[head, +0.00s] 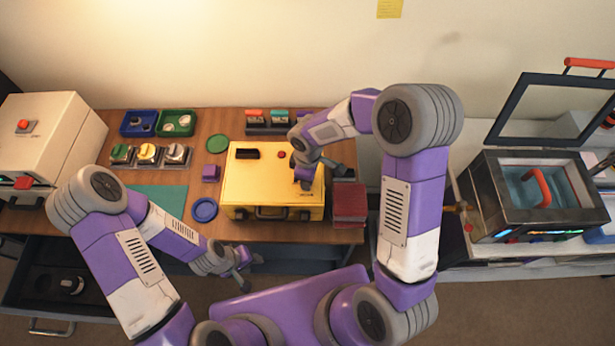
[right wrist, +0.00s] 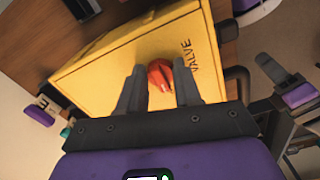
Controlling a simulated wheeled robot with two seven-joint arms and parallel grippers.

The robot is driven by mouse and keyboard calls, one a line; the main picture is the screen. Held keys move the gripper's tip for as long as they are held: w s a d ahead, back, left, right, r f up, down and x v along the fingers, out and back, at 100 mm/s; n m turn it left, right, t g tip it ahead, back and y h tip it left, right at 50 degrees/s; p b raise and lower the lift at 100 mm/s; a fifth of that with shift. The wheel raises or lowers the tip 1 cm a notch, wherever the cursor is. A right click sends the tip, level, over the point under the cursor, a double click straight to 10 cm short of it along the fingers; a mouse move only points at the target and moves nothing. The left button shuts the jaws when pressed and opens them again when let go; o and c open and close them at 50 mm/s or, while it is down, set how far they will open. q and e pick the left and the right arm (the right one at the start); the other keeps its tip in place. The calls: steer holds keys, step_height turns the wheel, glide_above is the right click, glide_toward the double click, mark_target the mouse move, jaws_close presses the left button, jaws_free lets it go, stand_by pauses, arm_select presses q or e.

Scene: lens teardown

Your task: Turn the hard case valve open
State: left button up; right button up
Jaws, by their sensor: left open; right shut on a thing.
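The yellow hard case (head: 245,185) lies closed on the wooden table, with its handle on the near side. In the right wrist view, the red valve knob (right wrist: 161,76) sits on the yellow case beside the printed word VALVE. My right gripper (head: 305,181) is over the right part of the case. Its two fingers stand either side of the red knob and are shut on it. The gripper hides the knob in the head view. My left gripper (head: 251,271) is open and empty, low in front of the table's near edge.
A blue ring-shaped dish (head: 204,210), a purple block (head: 210,173) and a green disc (head: 217,144) lie left of the case. A dark red stack (head: 349,203) stands close on its right. An open drawer (head: 40,290) is at lower left.

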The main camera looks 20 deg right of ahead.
steer(key=o, duration=1)
steer(key=shift+o, duration=0.2)
step_height(320, 180, up, 8)
steer(key=shift+f, duration=0.2)
steer(key=shift+s, duration=0.1)
